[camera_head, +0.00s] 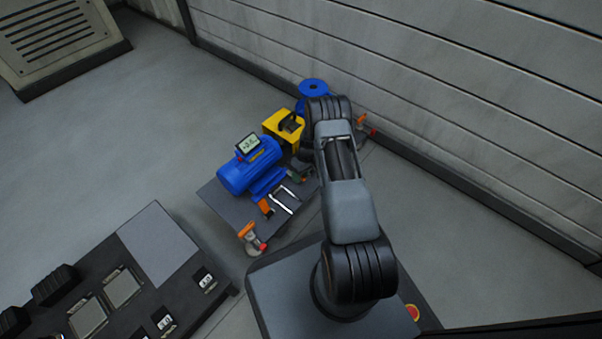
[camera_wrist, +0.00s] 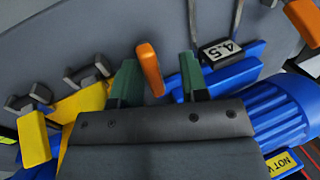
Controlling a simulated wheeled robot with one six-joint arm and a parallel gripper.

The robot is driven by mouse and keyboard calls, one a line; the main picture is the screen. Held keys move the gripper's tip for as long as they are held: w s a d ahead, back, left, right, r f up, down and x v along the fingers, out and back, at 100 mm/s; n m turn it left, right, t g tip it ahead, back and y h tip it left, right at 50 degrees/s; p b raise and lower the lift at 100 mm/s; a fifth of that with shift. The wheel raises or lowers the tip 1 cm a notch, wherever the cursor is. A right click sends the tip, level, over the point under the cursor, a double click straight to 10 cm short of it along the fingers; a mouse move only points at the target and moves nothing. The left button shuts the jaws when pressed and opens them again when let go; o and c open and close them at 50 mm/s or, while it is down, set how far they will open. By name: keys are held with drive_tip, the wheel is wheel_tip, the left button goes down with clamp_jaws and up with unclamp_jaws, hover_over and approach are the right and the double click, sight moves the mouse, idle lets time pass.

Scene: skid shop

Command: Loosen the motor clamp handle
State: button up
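An orange handle (camera_wrist: 150,68), which looks like the motor clamp handle, stands between the two green fingers of my gripper (camera_wrist: 160,80) in the wrist view. Gaps show on both sides of it, so the fingers are apart and do not visibly grip it. The blue motor (camera_head: 248,172) sits on a dark plate in the head view, and its ribbed body (camera_wrist: 280,108) shows at the right in the wrist view. In the head view my gripper (camera_head: 299,174) is low beside the motor's right end. The handle between the fingers is hidden there.
A yellow unit (camera_head: 278,127) and a blue round part (camera_head: 313,87) stand behind the motor. Orange-topped fittings (camera_head: 248,236) are at the plate's near end. A panelled wall (camera_head: 450,110) is at the right.

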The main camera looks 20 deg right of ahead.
drive_tip(key=shift+o, duration=1.1)
drive_tip(key=shift+s+f, duration=0.1)
drive_tip(key=shift+d, duration=0.2)
drive_tip(key=shift+r+p, duration=2.15)
drive_tip(key=shift+r, duration=1.5)
